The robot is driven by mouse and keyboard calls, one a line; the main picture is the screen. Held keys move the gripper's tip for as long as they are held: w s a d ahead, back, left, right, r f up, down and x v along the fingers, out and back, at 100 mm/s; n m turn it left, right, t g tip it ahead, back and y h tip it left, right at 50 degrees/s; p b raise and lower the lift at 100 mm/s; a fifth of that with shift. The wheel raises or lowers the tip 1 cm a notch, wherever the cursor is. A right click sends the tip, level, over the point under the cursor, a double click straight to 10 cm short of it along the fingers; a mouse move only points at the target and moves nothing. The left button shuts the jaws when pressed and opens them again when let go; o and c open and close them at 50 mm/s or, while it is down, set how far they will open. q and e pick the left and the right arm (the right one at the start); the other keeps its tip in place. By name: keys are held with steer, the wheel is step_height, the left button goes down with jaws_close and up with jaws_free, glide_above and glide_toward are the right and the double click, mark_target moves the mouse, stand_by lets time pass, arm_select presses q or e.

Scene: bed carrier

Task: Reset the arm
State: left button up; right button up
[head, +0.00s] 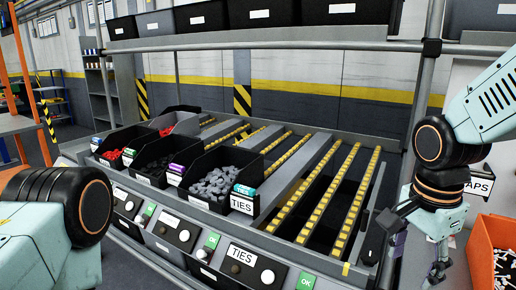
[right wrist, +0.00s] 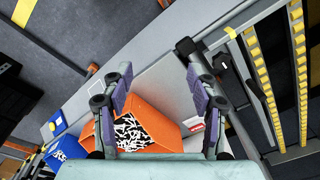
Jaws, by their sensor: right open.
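My right arm comes in from the right in the head view. Its gripper (head: 438,272) points down at the lower right, partly cut off by the frame edge, beside the end of the rack. In the right wrist view its two fingers (right wrist: 158,95) are spread wide with nothing between them. Beyond the fingers is an orange bin (right wrist: 150,112) of small white and black parts. My left arm shows at the lower left of the head view only as a pale link with a black joint; its gripper is out of the frame.
A sloped roller rack (head: 325,195) holds black bins of grey (head: 215,185) and red parts. Buttons and labels line its front. The orange bin (head: 490,240) also stands at the right in the head view. A blue bin (right wrist: 62,148) shows in the wrist view. A shelf of black bins hangs above.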

steer(key=w+a+f+n+t+y, duration=0.1)
steer(key=w+a+f+n+t, duration=0.2)
steer(key=w+n+t, duration=0.4)
steer(key=s+f+n+g, duration=0.1)
steer(key=s+f+n, duration=0.2)
steer(key=f, duration=0.4)
steer(key=s+f+n+g, duration=0.1)
steer(key=s+f+n, duration=0.25)
steer(key=f, duration=0.45)
steer(key=s+f+g, duration=0.3)
steer(key=s+f, duration=0.4)
steer(key=s, duration=0.5)
steer(key=s+f+g, duration=0.2)
steer(key=s+f, duration=0.5)
steer(key=s, duration=0.6)
steer(key=shift+a+f+g, duration=0.15)
steer(key=shift+f+g, duration=0.25)
steer(key=shift+s+n, duration=0.25)
steer(key=shift+s, duration=0.1)
steer(key=shift+c, duration=0.2)
